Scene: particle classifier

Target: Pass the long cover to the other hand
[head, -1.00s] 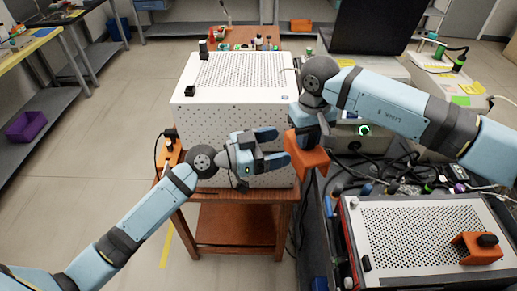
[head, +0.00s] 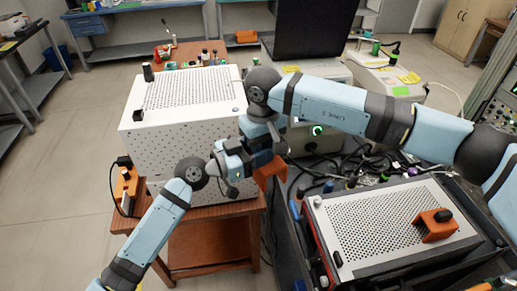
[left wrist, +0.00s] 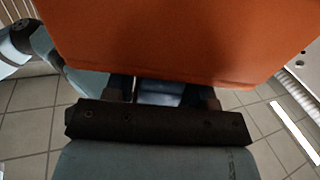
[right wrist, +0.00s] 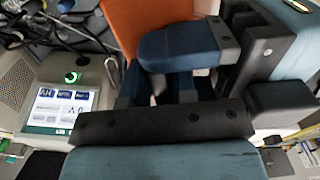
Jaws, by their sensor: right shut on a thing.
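The long cover is an orange bent piece (head: 270,177), hanging below my right gripper (head: 266,157), which is shut on it. My left gripper (head: 247,160) is right beside it, coming from the left. In the left wrist view the cover (left wrist: 170,40) fills the upper middle and hides the left fingertips; the finger bases stand apart, so the gripper looks open. In the right wrist view the cover (right wrist: 150,15) is at the top, with a blue left finger (right wrist: 188,46) in front of it. I cannot tell whether the left fingers touch it.
A white perforated box (head: 160,140) stands on a brown wooden table (head: 205,250) behind the grippers. At right, a perforated instrument (head: 385,230) carries another orange piece (head: 430,232) with a black knob. Cables (head: 350,170) lie behind it. Free floor (head: 60,200) is at left.

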